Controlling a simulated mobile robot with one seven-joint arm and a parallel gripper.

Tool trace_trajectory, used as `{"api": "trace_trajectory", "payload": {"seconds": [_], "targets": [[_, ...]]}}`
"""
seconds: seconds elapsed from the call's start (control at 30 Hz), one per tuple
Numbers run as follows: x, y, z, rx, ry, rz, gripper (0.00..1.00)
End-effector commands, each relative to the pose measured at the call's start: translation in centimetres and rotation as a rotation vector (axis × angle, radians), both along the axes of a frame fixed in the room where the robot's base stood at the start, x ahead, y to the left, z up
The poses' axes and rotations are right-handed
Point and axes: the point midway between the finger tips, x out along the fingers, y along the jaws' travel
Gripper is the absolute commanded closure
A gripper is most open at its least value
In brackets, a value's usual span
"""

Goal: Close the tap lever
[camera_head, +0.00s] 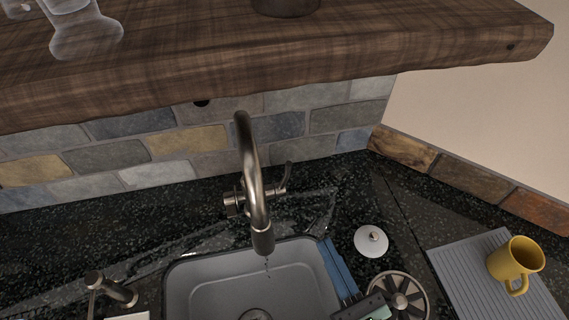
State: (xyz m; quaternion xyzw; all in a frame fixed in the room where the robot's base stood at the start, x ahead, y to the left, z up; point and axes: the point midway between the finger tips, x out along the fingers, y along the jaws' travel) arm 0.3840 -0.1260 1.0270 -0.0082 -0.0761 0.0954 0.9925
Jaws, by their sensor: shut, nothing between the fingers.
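The tap (253,180) is a tall brushed-metal gooseneck behind the sink, its spout pointing down over the basin. A thin curved lever (288,178) rises at the right side of its body. A short metal fitting (232,204) juts out at the left side. The tap's base is partly hidden behind the neck. My gripper cannot be made out in this view.
The grey sink (200,281) is set in a dark speckled counter. Right of it are a blue item (338,268), a white lid (371,241), a round spoked metal piece (400,294) and a yellow mug (512,262) on a grey mat (470,262). A thick wooden shelf (300,50) overhangs the tap.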

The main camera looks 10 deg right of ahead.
Motion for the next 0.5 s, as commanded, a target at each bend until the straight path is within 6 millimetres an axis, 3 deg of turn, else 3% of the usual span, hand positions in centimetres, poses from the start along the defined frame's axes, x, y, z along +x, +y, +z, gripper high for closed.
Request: {"api": "trace_trajectory", "payload": {"seconds": [0.17,0.5], "targets": [[1.9,0.3,0.7,0.001,-0.003,0.000,1.00],[8.9,1.6,1.9,0.002,-0.004,0.001,1.00]]}}
